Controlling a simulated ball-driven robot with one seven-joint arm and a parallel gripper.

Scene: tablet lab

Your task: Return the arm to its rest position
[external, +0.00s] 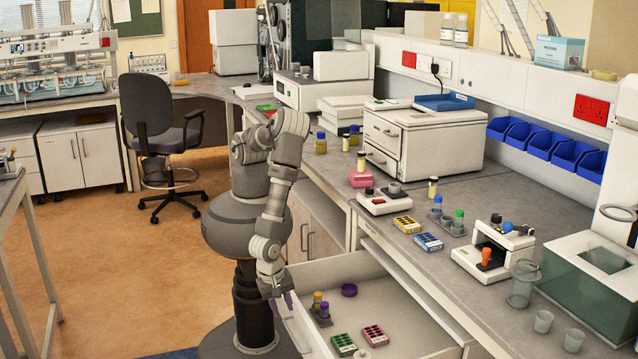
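My grey arm (281,185) rises from my dark base and bends over at the top, with its forearm hanging down beside the bench. My gripper (281,303) points downward at the left front edge of an open drawer (400,310). Its fingertips look apart, with nothing visible between them. It is just left of a small grey rack (322,318) that holds a few capped vials.
In the drawer are a purple round lid (349,290), a green tray (343,344) and a pink tray (374,335). The bench (460,275) above carries lab equipment. Open floor (130,270) lies to the left, with a dark office chair (160,130) behind.

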